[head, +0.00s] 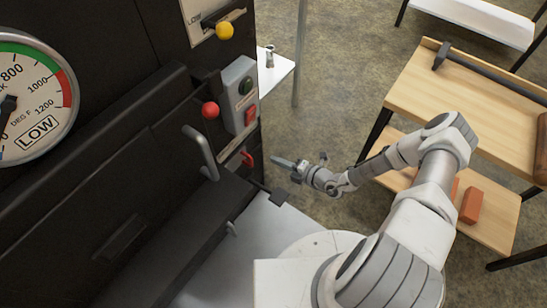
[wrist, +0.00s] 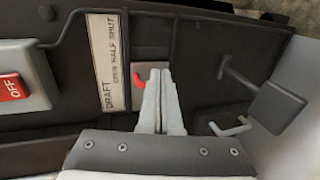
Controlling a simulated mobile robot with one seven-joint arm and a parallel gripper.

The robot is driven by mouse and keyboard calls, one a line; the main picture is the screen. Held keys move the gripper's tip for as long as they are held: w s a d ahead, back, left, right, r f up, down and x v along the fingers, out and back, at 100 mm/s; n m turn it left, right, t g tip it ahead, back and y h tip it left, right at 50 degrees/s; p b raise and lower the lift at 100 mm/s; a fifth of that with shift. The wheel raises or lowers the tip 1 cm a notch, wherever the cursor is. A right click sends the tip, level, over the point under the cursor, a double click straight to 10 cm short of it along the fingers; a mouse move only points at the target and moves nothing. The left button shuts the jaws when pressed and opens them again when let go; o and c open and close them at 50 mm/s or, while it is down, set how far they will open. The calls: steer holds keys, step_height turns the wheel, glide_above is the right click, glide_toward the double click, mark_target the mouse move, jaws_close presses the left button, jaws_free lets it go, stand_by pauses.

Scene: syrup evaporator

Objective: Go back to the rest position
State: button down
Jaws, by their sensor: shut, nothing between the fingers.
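My gripper (head: 277,161) is in front of the black evaporator, at the end of my arm reaching in from the lower right. In the wrist view its two fingers (wrist: 160,76) are together with nothing between them. They point at the evaporator's front, by the draft plate (wrist: 107,62) marked OPEN, HALF, SHUT. A red hooked lever (wrist: 137,82) shows just left of the fingertips; I cannot tell whether they touch. The same lever shows in the head view (head: 247,158), left of my gripper with a gap between them in the picture.
A grey switch box (head: 240,95), a red knob (head: 210,110), a yellow knob (head: 225,30) and a metal handle (head: 201,150) stick out of the evaporator. A dark flat plate (head: 279,198) is just below my gripper. A wooden table (head: 450,100) stands right; floor lies between.

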stand_by(0.4)
steer(key=s+d+r+n+g+h, duration=0.15)
steer(key=r+n+g, duration=0.25)
steer(key=r+n, duration=0.85)
steer(key=s+d+r+n+g+h, duration=0.15)
steer(key=r+n+g, duration=0.35)
steer(key=r+n, duration=0.8)
steer(key=s+d+r+n+t+h, duration=0.35)
steer(key=s+r+n, duration=0.55)
steer(key=r, duration=0.3)
steer(key=s+d+r+n+t+h, duration=0.2)
steer(key=s+d+r+n+h, duration=0.25)
steer(key=s+r+n, duration=0.65)
step_height(320, 180, up, 22)
steer(key=w+m+p, duration=0.1)
steer(key=m+p, duration=0.1)
steer(key=p, duration=1.9)
steer(key=shift+h, duration=0.3)
